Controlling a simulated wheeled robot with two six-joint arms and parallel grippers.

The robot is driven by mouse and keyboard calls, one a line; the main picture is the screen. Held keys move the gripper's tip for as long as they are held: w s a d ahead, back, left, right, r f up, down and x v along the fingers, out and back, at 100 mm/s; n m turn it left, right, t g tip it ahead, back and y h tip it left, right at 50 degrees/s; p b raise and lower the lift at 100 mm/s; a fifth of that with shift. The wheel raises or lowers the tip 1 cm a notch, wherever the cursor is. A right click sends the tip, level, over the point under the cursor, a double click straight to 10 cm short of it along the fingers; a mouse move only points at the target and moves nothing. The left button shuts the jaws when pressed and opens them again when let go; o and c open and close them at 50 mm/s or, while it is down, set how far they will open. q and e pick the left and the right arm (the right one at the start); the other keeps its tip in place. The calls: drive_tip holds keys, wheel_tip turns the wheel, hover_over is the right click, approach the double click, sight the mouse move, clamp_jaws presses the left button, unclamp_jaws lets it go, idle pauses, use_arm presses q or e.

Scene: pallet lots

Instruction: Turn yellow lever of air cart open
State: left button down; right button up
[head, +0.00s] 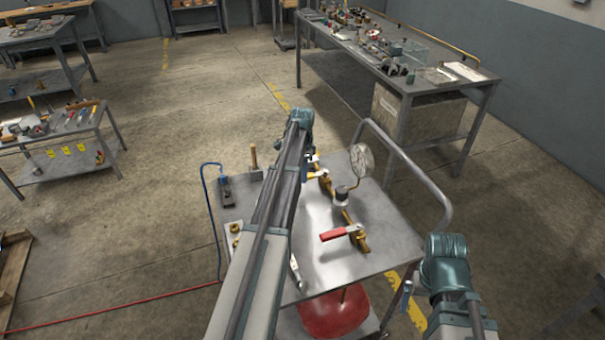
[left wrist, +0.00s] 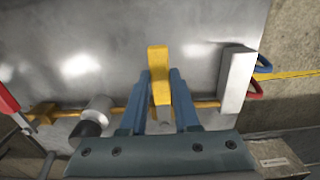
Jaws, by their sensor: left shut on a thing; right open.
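The air cart's grey top (head: 372,220) carries a brass pipe with valves (head: 352,222). The yellow lever (left wrist: 159,62) stands between my left gripper's fingers (left wrist: 160,100) in the left wrist view and lies across the brass pipe. In the head view a small part of the yellow lever (head: 317,175) shows beside my left gripper (head: 309,163), largely hidden by my left arm. My left gripper is shut on the lever. My right gripper (head: 406,295) is open and empty, at the cart's near right side.
A red lever (head: 335,235) and a round gauge (head: 362,161) stand on the same pipe. A bent handrail (head: 432,190) borders the cart's right side. A loaded workbench (head: 420,86) stands behind.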

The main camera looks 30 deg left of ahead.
use_arm(q)
drive_tip(key=shift+w+a, duration=0.1)
idle(0.3)
drive_tip(key=w+a+m, duration=0.1)
drive_tip(key=m, duration=0.1)
drive_tip(key=w+a+m, duration=0.1)
drive_tip(key=m, duration=0.1)
drive_tip(key=shift+w, duration=0.4)
drive_tip(key=w+m, duration=0.2)
drive_tip(key=m, duration=0.1)
drive_tip(key=shift+a, duration=0.4)
drive_tip(key=w+m, duration=0.2)
drive_tip(key=shift+a+m, duration=0.1)
drive_tip(key=shift+m, duration=0.3)
drive_tip(key=w+m, duration=0.1)
drive_tip(key=m, duration=0.1)
drive_tip(key=w+m, duration=0.2)
drive_tip(key=shift+w+d, duration=0.15)
drive_tip(key=shift+d, duration=0.2)
drive_tip(key=shift+w+d+m, duration=0.4)
drive_tip(key=shift+w+m, duration=0.15)
drive_tip(key=shift+m, duration=0.5)
drive_tip(key=shift+w+d+m, duration=0.35)
drive_tip(key=shift+w+m, duration=0.2)
drive_tip(key=shift+m, duration=0.5)
drive_tip(key=c, duration=0.6)
unclamp_jaws()
drive_tip(key=shift+d, duration=0.1)
drive_tip(key=shift+c, duration=0.2)
